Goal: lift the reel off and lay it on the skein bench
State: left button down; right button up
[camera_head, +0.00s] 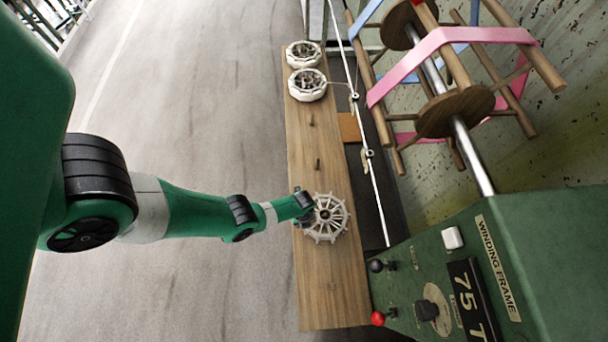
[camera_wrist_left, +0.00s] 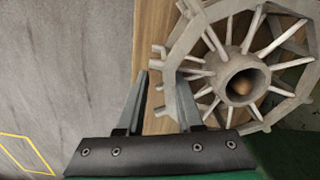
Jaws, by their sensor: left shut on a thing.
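The reel (camera_head: 326,219) is pale and many-sided, with thin spokes around a round hub. It is over the near half of the long wooden skein bench (camera_head: 335,290); I cannot tell whether it touches the wood. My left gripper (camera_head: 304,203) is at the reel's left rim, shut on it. In the left wrist view, the reel (camera_wrist_left: 247,82) fills the upper right, with brown wood visible through its hub. There the fingers of my left gripper (camera_wrist_left: 163,98) are at its left edge, partly overlapping the rim. My right gripper is out of view.
Two white-wound reels (camera_head: 303,54) (camera_head: 307,85) sit at the bench's far end. Short pegs (camera_head: 311,118) (camera_head: 317,163) stand between them and the held reel. The green winding frame (camera_head: 470,270) and its large ribboned reel (camera_head: 455,110) are to the right.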

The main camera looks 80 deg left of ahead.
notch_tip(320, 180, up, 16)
jog(key=p, duration=1.4)
jog(key=shift+p, duration=0.3)
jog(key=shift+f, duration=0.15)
